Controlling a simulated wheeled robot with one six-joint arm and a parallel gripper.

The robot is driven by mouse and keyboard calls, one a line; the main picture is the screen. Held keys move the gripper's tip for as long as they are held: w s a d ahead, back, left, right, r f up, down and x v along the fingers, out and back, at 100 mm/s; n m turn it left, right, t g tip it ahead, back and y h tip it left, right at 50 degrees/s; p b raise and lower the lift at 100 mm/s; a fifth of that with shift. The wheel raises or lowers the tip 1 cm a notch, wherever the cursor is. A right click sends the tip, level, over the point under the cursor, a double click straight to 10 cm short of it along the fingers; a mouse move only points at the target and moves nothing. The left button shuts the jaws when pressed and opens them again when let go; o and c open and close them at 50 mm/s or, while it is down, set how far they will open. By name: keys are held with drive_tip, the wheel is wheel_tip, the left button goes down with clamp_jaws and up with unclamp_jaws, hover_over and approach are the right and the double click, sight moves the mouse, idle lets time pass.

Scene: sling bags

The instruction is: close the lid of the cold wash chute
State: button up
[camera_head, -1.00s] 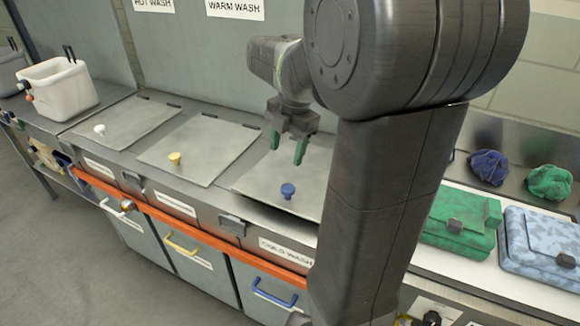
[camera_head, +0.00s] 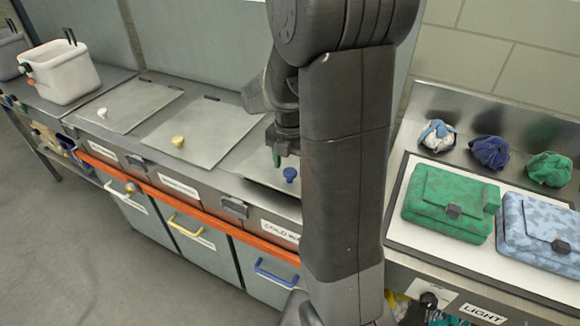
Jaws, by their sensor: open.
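The cold wash chute lid (camera_head: 257,167) is a grey metal plate with a blue knob (camera_head: 290,175). It lies nearly flat over the chute marked COLD WASH (camera_head: 281,231), and my arm hides its right part. A thin dark line shows under its front edge, and I cannot tell if it is fully down. My gripper (camera_head: 277,158), with green fingertips, is open and points down just behind and left of the blue knob. I cannot tell whether it touches the lid.
Lids with a yellow knob (camera_head: 178,141) and a white knob (camera_head: 102,113) lie flat to the left. A white bin (camera_head: 62,80) stands at far left. A green bag (camera_head: 447,203) and a light blue bag (camera_head: 540,235) lie on the right counter, with cloths (camera_head: 490,153) behind.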

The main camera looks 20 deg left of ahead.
sight(288, 174)
drive_tip(key=shift+f, duration=0.65)
clamp_jaws()
drive_tip(key=f+b, duration=0.1)
drive_tip(key=f+t+b, duration=0.1)
drive_tip(key=f+b, duration=0.1)
drive_tip(key=shift+s, duration=0.35)
drive_tip(key=shift+s+f+b, duration=0.1)
drive_tip(key=shift+f+b, duration=0.1)
drive_tip(key=shift+b, duration=0.35)
unclamp_jaws()
drive_tip(key=shift+f, duration=0.1)
